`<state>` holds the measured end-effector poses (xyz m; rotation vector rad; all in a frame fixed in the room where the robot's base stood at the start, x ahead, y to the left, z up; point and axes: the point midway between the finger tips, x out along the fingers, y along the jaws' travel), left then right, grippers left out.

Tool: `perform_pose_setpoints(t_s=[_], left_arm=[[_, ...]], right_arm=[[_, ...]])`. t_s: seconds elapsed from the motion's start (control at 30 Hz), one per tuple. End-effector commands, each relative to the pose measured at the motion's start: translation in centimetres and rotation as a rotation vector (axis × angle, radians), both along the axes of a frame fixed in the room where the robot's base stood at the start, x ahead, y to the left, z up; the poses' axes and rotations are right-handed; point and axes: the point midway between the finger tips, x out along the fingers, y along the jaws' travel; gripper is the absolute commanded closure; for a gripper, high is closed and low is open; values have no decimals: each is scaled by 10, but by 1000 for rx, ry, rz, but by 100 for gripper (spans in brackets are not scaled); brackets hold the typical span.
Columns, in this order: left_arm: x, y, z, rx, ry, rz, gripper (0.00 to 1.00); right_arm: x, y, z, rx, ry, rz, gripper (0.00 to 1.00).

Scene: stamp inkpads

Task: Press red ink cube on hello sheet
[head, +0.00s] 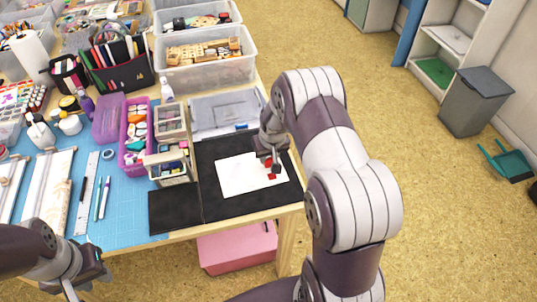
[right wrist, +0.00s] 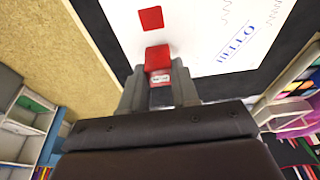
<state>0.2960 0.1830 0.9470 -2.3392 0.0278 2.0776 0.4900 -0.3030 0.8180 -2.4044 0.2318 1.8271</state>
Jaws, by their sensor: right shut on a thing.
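The hello sheet (head: 240,176) lies flat on a black mat; blue HELLO lettering (right wrist: 240,38) shows on it in the right wrist view. My right gripper (head: 270,164) is over the sheet's right part, shut on the red ink cube (right wrist: 158,60), whose side carries a small white label. A flat red square mark (right wrist: 151,18) is on the sheet, a little apart from the cube in the picture. Whether the cube touches the sheet cannot be told. My left gripper (head: 88,282) is empty and open, off the table's front edge at lower left.
The black mat (head: 222,208) borders the sheet. Small stacked drawers (head: 170,160) and a purple bin (head: 134,140) stand to its left. A clear tray (head: 225,112) is behind it. Pens and a ruler (head: 84,195) lie on the blue mat. A pink box (head: 237,247) is under the table.

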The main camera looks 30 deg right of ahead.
Motion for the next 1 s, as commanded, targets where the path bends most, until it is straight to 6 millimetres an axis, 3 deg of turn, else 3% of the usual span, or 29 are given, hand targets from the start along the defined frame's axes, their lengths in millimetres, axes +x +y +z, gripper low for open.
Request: perform_pose_setpoints(t_s=[1.0], left_arm=[[0,0,-8,0,0,0,68]], right_arm=[[0,0,-11,0,0,0,92]])
